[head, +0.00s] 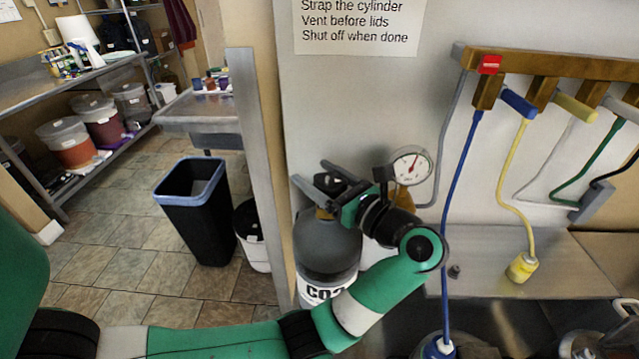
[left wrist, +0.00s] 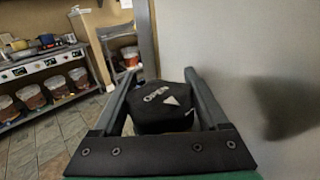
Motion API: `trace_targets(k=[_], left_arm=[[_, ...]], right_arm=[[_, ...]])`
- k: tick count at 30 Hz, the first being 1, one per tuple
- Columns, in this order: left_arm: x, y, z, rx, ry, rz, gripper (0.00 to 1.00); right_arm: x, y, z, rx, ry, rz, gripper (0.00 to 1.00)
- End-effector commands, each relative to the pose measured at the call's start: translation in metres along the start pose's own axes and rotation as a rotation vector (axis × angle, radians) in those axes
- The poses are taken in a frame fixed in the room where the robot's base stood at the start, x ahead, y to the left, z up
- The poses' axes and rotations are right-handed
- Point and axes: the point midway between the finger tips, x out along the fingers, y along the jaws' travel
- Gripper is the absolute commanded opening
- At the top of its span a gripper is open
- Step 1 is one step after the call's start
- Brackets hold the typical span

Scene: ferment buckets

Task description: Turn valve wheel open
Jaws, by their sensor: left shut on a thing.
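The black valve wheel (head: 334,182) sits on top of the grey CO2 cylinder (head: 327,246). In the left wrist view the wheel (left wrist: 162,116) shows the word OPEN and a white arrow. My left gripper (head: 308,171) is shut on the wheel, with one finger along each side of it. In the left wrist view the two fingers (left wrist: 160,72) flank the wheel. The brass valve body is mostly hidden behind the gripper. A round pressure gauge (head: 410,167) with a red needle stands just right of my wrist. My right gripper is not in view.
A wall sign (head: 358,25) hangs above the cylinder. A manifold rail (head: 560,64) with coloured handles and hoses is at the right. A metal post (head: 257,170) stands left of the cylinder, with a black bin (head: 197,215) beyond it. The tiled floor at left has free room.

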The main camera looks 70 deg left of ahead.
Motion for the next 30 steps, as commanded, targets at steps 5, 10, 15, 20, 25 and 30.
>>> trace_targets(k=[5, 10, 15, 20, 25, 30], left_arm=[[0.000, 0.001, 0.000, 0.001, 0.001, 0.013, 0.21], [0.000, 0.001, 0.000, 0.001, 0.001, 0.013, 0.21], [0.000, 0.001, 0.000, 0.002, 0.001, 0.012, 0.89], [0.000, 0.001, 0.000, 0.002, 0.001, 0.011, 1.00], [-0.001, 0.000, 0.000, 0.002, 0.000, 0.010, 1.00], [-0.023, -0.001, -0.001, 0.002, 0.000, 0.007, 1.00]], right_arm=[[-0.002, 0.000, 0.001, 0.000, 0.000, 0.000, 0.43], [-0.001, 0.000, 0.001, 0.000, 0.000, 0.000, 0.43], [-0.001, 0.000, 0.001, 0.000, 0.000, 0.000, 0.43], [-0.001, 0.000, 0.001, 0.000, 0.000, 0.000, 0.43], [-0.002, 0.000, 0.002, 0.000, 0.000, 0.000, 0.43], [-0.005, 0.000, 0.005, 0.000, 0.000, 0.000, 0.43]])
